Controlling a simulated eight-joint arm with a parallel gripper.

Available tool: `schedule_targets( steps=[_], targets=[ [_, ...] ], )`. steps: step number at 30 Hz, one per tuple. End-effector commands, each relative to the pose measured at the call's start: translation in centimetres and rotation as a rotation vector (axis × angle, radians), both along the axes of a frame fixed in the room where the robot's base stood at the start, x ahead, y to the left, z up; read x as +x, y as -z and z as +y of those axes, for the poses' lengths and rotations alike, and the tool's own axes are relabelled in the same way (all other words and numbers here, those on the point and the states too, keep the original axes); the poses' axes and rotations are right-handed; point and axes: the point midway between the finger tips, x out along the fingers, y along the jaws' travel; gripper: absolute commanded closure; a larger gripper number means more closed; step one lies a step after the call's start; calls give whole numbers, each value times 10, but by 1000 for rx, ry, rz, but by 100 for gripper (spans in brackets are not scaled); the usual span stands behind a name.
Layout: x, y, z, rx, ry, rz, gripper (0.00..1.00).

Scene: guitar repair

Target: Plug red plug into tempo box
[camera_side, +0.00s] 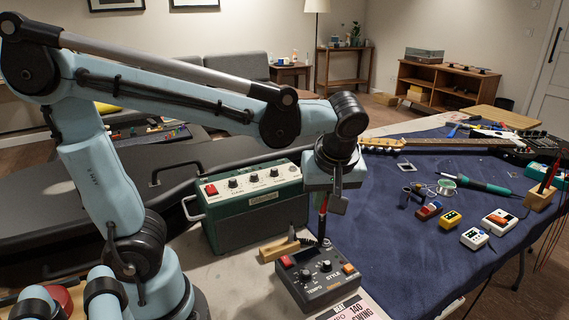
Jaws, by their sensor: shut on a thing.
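The tempo box (325,291) is a dark grey pedal with knobs, a red button and an orange button. It sits on the light front part of the table, below my gripper. My gripper (329,202) points down over the back edge of the tempo box. It is shut on the red plug (323,220), a thin upright piece, red above and dark lower down. The plug's lower end is by the back edge of the box. I cannot tell whether it is in a socket or only near or behind the box.
A wooden block (272,252) with a dark piece on it lies just left of the box's back. A green amplifier (256,211) stands behind it. A blue cloth (400,245) to the right holds small pedals, a soldering iron (484,184) and a guitar neck (440,143).

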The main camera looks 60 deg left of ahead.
Motion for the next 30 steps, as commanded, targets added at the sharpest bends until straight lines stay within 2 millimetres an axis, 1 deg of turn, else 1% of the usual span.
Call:
schedule_targets(
  steps=[1, 3, 9, 17, 30],
  targets=[
    [9, 4, 5, 0, -29, 0, 100],
    [17, 10, 10, 1, -61, -1, 100],
    [31, 21, 19, 1, -118, -1, 100],
    [33, 32, 21, 1, -127, -1, 100],
    [33, 67, 21, 1, -126, -1, 100]
  ],
)
